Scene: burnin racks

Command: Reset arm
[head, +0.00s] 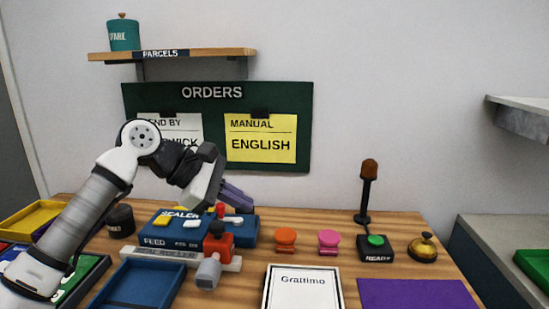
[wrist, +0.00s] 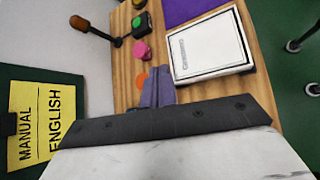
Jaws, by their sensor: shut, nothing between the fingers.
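My arm reaches in from the left in the head view, bent at the elbow. My gripper (head: 236,196) hangs in the air above the blue sealer machine (head: 165,232), pointing right and down. Its purple fingers are together with nothing between them. In the wrist view the closed fingers (wrist: 157,88) point toward the wooden table (wrist: 123,78). The white Grattimo box (head: 303,288) lies on the table to the right of the gripper, apart from it, and it also shows in the wrist view (wrist: 208,45).
Orange (head: 286,237) and pink (head: 328,240) stamps, a READY button (head: 375,247), a brass bell (head: 422,248) and a lamp post (head: 367,190) stand rightward. A blue tray (head: 140,287) and a red-handled tool (head: 217,244) are near my arm. The orders board (head: 217,106) is behind.

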